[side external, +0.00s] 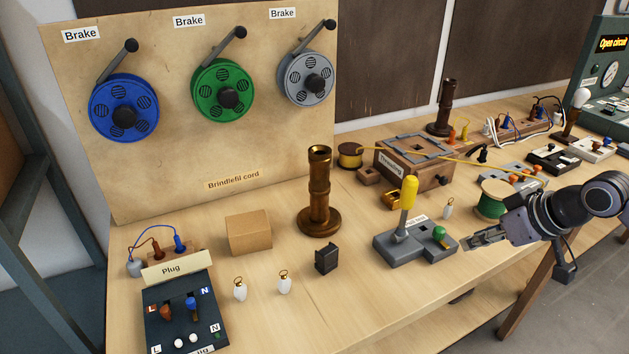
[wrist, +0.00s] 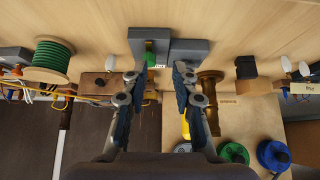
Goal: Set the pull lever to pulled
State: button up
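The pull lever (side external: 409,195) has a yellow grip and stands nearly upright on a grey base (side external: 390,250) with a small label and a green knob (side external: 439,233). In the wrist view the grey base (wrist: 190,46) lies ahead of the fingertips. The yellow grip (wrist: 186,125) shows partly beside the right finger, which hides some of it. My gripper (side external: 470,241) is just right of the base in the side view, low over the table. Its fingers (wrist: 160,74) are apart with nothing between them in the wrist view, and the green knob (wrist: 150,54) is near the left fingertip.
A green spool (side external: 491,200) stands close behind my gripper. A wooden threading box (side external: 415,165), a brass column (side external: 319,195) and a small black block (side external: 326,259) stand around the lever base. The table front (side external: 370,310) is clear.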

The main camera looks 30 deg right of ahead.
jog(key=shift+w+r, duration=0.15)
jog(key=shift+r, duration=0.1)
grip_shut()
jog(key=w+r+m+g, duration=0.1)
jog(key=w+r+g, duration=0.2)
jog(key=w+r, duration=0.8)
jog(key=w+a+r+m+g, duration=0.1)
jog(key=w+r+g, duration=0.1)
jog(key=w, duration=0.4)
jog(key=w+a+r+m+g, duration=0.1)
jog(key=w+a+r+g, duration=0.1)
jog(key=w+g, duration=0.3)
jog(key=shift+w+y, duration=0.4)
jog(key=shift+w, duration=0.1)
jog(key=shift+a, duration=0.1)
jog(key=shift+f, duration=0.2)
